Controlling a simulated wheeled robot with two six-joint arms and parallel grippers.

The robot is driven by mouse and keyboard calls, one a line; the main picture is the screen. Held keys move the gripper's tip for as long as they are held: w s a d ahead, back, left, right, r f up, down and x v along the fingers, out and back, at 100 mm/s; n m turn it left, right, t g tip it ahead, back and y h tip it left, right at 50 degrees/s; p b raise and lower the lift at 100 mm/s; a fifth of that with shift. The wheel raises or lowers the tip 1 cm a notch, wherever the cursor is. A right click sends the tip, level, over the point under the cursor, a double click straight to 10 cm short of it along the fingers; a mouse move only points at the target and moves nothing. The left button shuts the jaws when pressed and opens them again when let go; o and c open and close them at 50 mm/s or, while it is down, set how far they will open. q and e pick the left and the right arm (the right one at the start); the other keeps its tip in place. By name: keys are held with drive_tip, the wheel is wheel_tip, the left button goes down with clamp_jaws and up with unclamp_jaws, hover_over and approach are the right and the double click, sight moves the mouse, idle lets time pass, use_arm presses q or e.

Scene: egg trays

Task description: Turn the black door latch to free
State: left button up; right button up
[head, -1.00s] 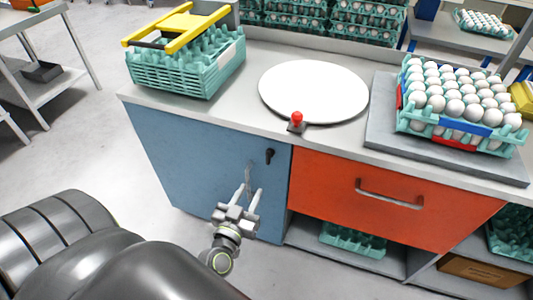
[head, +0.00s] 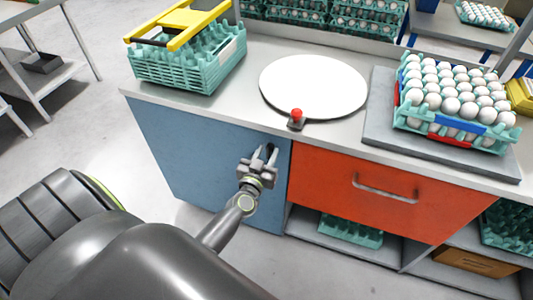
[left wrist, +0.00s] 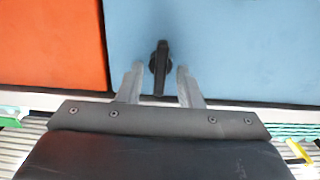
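The black door latch (left wrist: 159,66) is on the blue door (left wrist: 225,45), its handle lying in line with the gripper in the left wrist view. In the head view the blue door (head: 195,150) is shut, and the latch is mostly hidden by my gripper. My left gripper (head: 264,153) is at the latch; it also shows in the left wrist view (left wrist: 158,83). Its two fingers are apart, one on each side of the latch handle, with a visible gap on both sides. My right gripper is in neither view.
A red-orange drawer (head: 350,190) with a bar handle is right of the blue door. On the counter (head: 240,105) above stand a white round plate (head: 313,85), a red-knobbed part (head: 296,117), a teal crate (head: 190,65) and an egg tray (head: 412,118).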

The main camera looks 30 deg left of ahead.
use_arm(q)
drive_tip(key=c, duration=0.7)
drive_tip(key=shift+n, duration=0.4)
drive_tip(key=n, duration=0.3)
drive_tip(key=shift+a+p, duration=0.1)
drive_tip(key=shift+p, duration=0.25)
drive_tip(key=n, duration=0.9)
drive_tip(key=n+b, duration=0.1)
drive_tip(key=n, duration=0.3)
drive_tip(key=shift+s+a+f+n, duration=0.1)
drive_tip(key=shift+a+f+n, duration=0.1)
drive_tip(key=shift+f+n, duration=0.2)
drive_tip(key=shift+n, duration=0.3)
